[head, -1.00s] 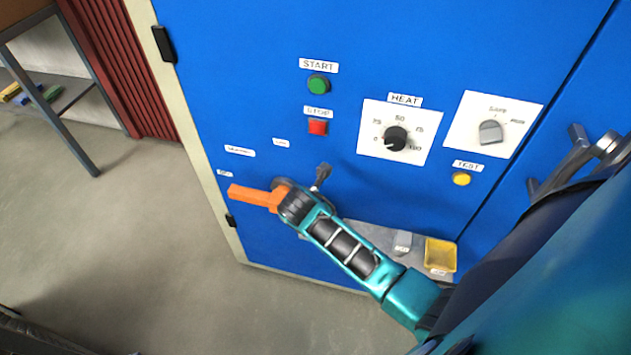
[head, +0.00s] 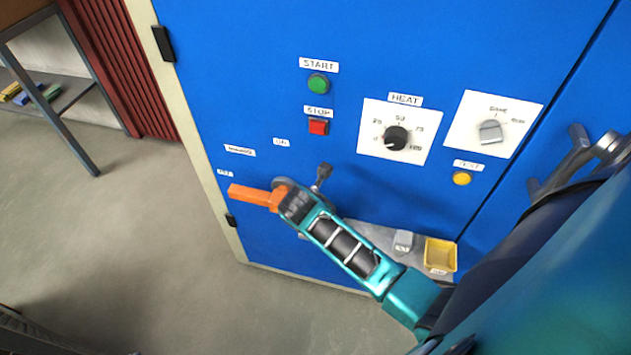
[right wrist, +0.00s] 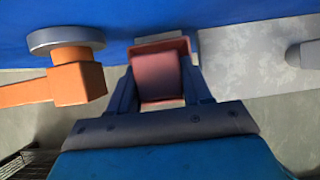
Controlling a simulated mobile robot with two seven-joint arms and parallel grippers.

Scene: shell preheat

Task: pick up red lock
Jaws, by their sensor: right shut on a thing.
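A red block-shaped thing, which I take for the red lock (right wrist: 157,75), is in the middle of the right wrist view. A reddish rim (right wrist: 160,46) shows around it; I cannot tell whether this belongs to a tray. My right gripper (right wrist: 161,92) has its two fingers on either side of the red lock and is shut on it. In the head view my teal right arm hides the gripper and the red lock. My left gripper is not in view.
An orange handle (head: 253,196) on a round grey base sticks out from the blue cabinet (head: 270,150); it also shows left of the gripper in the right wrist view (right wrist: 78,83). A grey shelf (head: 375,234) holds a grey block (head: 403,242) and a yellow tray (head: 440,255).

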